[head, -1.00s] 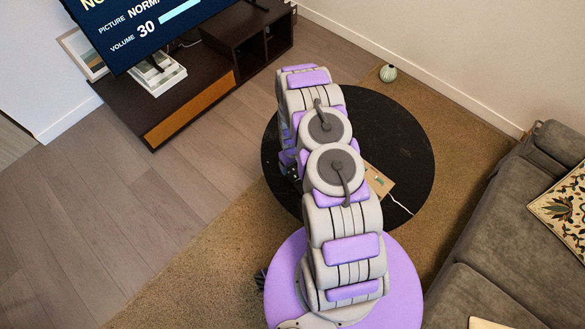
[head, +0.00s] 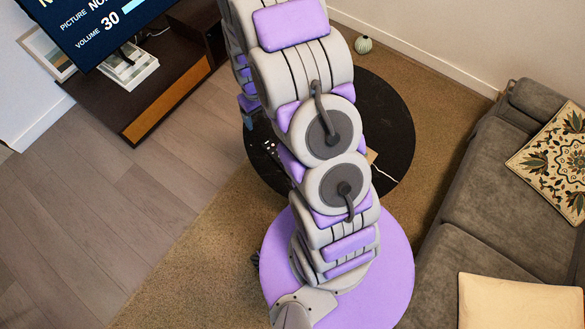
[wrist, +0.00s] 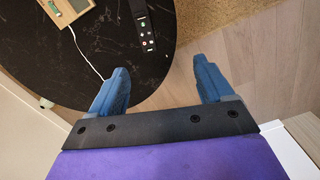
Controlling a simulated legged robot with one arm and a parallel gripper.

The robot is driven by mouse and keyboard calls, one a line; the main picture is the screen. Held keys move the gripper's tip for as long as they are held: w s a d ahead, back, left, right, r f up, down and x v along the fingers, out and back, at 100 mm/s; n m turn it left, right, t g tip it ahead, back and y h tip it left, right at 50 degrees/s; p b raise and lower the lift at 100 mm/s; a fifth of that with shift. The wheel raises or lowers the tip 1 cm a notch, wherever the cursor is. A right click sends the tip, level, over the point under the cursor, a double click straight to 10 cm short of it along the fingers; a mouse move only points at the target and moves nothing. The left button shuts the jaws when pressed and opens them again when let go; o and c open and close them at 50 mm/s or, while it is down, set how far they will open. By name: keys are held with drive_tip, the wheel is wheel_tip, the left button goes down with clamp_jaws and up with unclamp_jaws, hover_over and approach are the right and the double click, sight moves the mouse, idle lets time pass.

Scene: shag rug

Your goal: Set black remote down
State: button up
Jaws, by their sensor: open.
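The black remote (wrist: 143,25) lies on the black round table (wrist: 60,65), near its edge, with its buttons showing in the wrist view. In the head view the remote (head: 271,148) shows as a small dark shape with pale dots on the tabletop (head: 390,125), left of my arm. My gripper (wrist: 161,80) is open, with its two blue fingers wide apart and nothing between them. The remote is beyond the fingertips, apart from them.
A wooden box-like object (wrist: 68,10) with a white cable lies on the table. A grey sofa (head: 480,205) stands at right. A TV (head: 90,25) and dark cabinet (head: 165,85) are at upper left. Wooden floor at left is clear.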

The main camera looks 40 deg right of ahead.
drive_tip(key=s+a+r, duration=0.4)
drive_tip(key=s+r, duration=0.5)
drive_tip(key=r, duration=0.2)
drive_tip(key=s+a+r, duration=0.3)
drive_tip(key=s+r, duration=0.6)
drive_tip(key=r, duration=0.1)
drive_tip(key=s+a+r+g, duration=0.1)
drive_tip(key=s+r, duration=0.3)
drive_tip(key=s, duration=0.8)
drive_tip(key=shift+s+a+r+m, duration=0.2)
drive_tip(key=shift+s+a+m, duration=0.1)
drive_tip(key=shift+a, duration=0.25)
drive_tip(key=shift+r, duration=0.1)
drive_tip(key=shift+d, duration=0.1)
